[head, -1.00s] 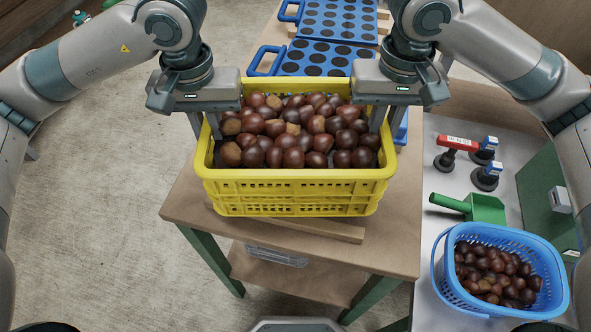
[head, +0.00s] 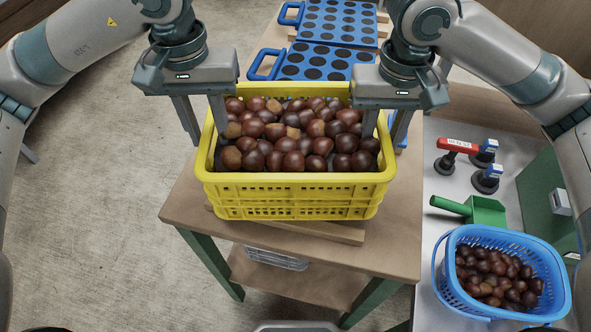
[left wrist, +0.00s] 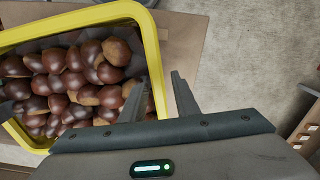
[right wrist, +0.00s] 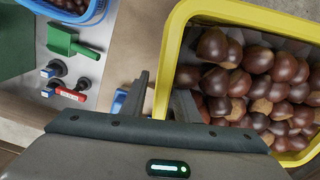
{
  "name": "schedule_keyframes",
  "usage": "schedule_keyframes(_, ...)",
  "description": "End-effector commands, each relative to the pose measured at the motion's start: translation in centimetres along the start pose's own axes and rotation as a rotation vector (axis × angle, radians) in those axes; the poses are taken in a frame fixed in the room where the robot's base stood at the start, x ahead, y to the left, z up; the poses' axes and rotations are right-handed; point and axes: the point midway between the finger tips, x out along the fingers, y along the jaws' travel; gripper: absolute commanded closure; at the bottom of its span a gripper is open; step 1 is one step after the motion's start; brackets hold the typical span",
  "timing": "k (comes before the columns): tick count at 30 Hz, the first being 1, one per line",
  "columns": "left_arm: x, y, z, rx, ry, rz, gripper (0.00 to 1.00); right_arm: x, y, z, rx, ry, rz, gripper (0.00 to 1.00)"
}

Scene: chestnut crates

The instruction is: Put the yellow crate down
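The yellow crate (head: 290,190), full of brown chestnuts (head: 295,135), sits level on the wooden table (head: 400,235), over a flat wooden board (head: 335,234). My left gripper (head: 208,138) is open at the crate's left wall, one finger outside and one inside. In the left wrist view its fingers stand apart on either side of the yellow rim (left wrist: 151,45). My right gripper (head: 384,138) is open astride the right wall. In the right wrist view the rim (right wrist: 168,65) runs between its parted fingers. The crate's underside is hidden.
Blue trays with dark round holes (head: 310,62) lie behind the crate. At right, a grey surface (head: 425,305) holds a blue basket of chestnuts (head: 465,297), a green scoop (head: 485,208) and a red-handled tool (head: 458,145). Bare floor lies at left.

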Motion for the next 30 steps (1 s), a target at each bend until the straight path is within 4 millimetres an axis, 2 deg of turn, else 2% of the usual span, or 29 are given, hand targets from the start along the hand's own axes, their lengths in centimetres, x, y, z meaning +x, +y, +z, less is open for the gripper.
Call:
schedule_keyframes(6,-4.2,0.0,-0.1,-0.001,0.005,0.0,0.72,0.0,0.0,0.0,0.0,0.0,0.0,0.72)
schedule_keyframes(12,-6.7,0.0,0.0,-0.001,0.003,0.0,0.72,0.0,0.0,0.0,0.0,0.0,0.0,0.72)
schedule_keyframes(18,-7.8,0.0,0.0,-0.001,0.001,-0.001,0.72,0.0,0.0,0.0,0.0,0.0,0.0,0.72)
schedule_keyframes(30,-7.9,0.0,0.1,0.0,0.0,-0.001,0.72,0.0,0.0,0.0,0.0,0.0,0.0,0.72)
